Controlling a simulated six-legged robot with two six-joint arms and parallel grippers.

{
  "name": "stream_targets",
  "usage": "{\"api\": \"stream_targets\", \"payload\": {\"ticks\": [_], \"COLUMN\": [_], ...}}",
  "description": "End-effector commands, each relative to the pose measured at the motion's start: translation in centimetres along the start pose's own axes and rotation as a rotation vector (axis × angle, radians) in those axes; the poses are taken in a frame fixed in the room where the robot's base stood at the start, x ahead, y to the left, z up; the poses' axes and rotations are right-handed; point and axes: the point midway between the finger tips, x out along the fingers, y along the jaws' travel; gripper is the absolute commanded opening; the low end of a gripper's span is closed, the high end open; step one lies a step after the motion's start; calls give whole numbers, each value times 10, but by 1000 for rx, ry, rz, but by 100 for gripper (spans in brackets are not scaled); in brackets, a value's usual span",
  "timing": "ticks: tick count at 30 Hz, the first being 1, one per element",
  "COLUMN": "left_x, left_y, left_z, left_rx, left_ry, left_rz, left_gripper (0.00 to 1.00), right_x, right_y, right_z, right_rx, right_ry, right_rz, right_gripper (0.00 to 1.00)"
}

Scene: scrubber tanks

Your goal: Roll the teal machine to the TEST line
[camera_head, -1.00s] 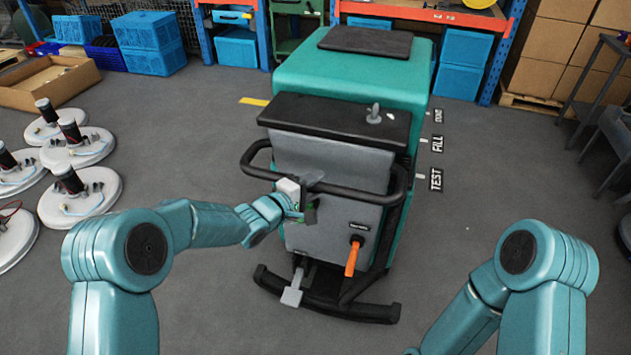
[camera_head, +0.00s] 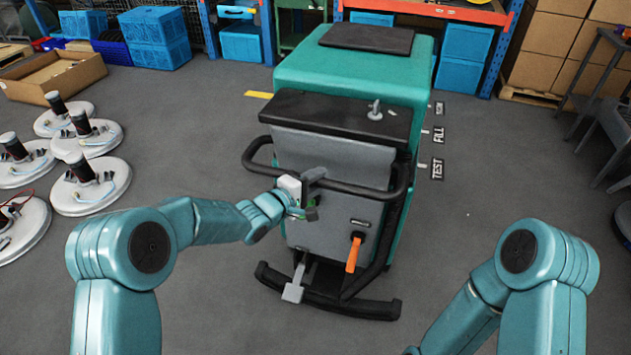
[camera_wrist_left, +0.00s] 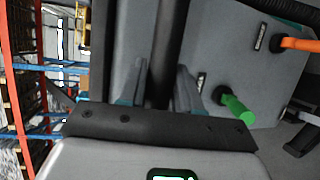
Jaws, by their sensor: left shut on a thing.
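The teal machine (camera_head: 350,78) stands upright in the middle of the head view, its grey rear panel (camera_head: 330,160) facing me. A black handlebar (camera_head: 393,193) loops around that rear. My left gripper (camera_head: 308,185) is shut on the handlebar, left of its middle; the wrist view shows the dark bar (camera_wrist_left: 165,45) between the fingers. The TEST label (camera_head: 437,168) lies on the floor right of the machine, nearest me, with a short white mark beside it that the machine partly hides. The FILL label (camera_head: 438,134) lies beyond it. My right arm shows at lower right; its gripper is out of view.
Several white round discs with motors (camera_head: 90,186) lie on the floor at left. An orange lever (camera_head: 353,254) and a grey pedal (camera_head: 294,290) are on the machine's rear. Shelves with blue crates (camera_head: 241,44) stand behind. Boxes (camera_head: 560,40) stand at right. The right floor is open.

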Motion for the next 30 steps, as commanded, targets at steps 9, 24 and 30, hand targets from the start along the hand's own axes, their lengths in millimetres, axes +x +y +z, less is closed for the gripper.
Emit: {"api": "stream_targets", "payload": {"ticks": [9,24,30], "left_x": [3,-6,-50], "left_y": [-8,-4,-3], "left_z": [1,-1,-2], "left_rx": [-6,-3,-2], "left_ry": [-5,-1,1], "left_rz": [-19,-8,-7], "left_gripper": [0,54,54], "right_x": [0,2,10], "right_y": [0,1,4], "right_z": [0,0,0], "right_rx": [0,0,0], "right_ry": [0,0,-1], "right_rz": [0,0,0], "right_gripper": [0,0,0]}}
